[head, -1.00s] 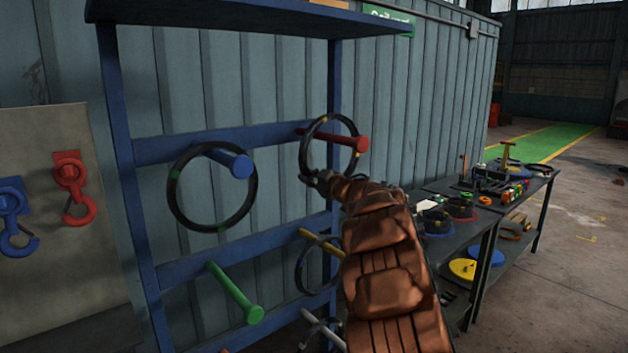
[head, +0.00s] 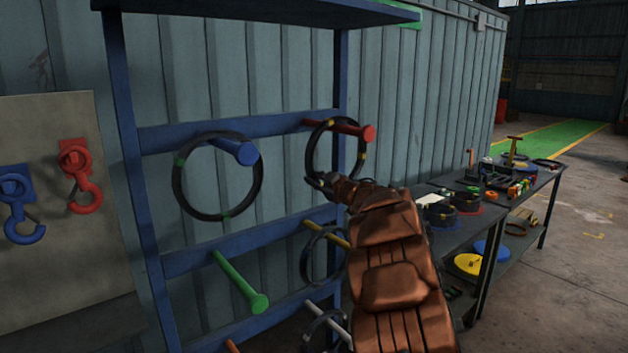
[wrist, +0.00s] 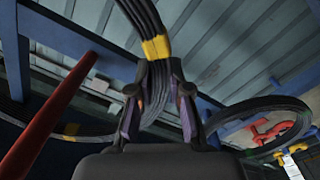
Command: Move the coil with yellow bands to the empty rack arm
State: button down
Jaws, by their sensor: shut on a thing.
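The black coil with yellow bands (head: 361,160) encircles the red rack arm (head: 345,127), its top just above the arm. My gripper (head: 322,183) is shut on the coil's lower left side. In the wrist view, the fingers (wrist: 158,95) pinch the black strands just below a yellow band (wrist: 156,48), and the red arm (wrist: 50,110) slants at left. The green rack arm (head: 240,283) at lower left is bare. My forearm hides part of the rack's lower right.
A coil with green bands (head: 178,190) hangs on the blue arm (head: 236,149). Another coil (head: 306,262) hangs on the yellow arm (head: 325,232), and one on the pale lower arm (head: 328,317). A cluttered bench (head: 450,235) stands at right.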

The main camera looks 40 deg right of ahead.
jog(key=shift+f, duration=0.15)
dwell(0.4)
jog(key=c, duration=1)
grip_release()
jog(key=shift+f, duration=0.15)
jog(key=s, duration=1.2)
jog(key=shift+a, duration=0.15)
jog(key=s+p, duration=0.1)
jog(key=s, duration=0.6)
jog(key=shift+s+a, duration=0.1)
jog(key=shift+s, duration=0.25)
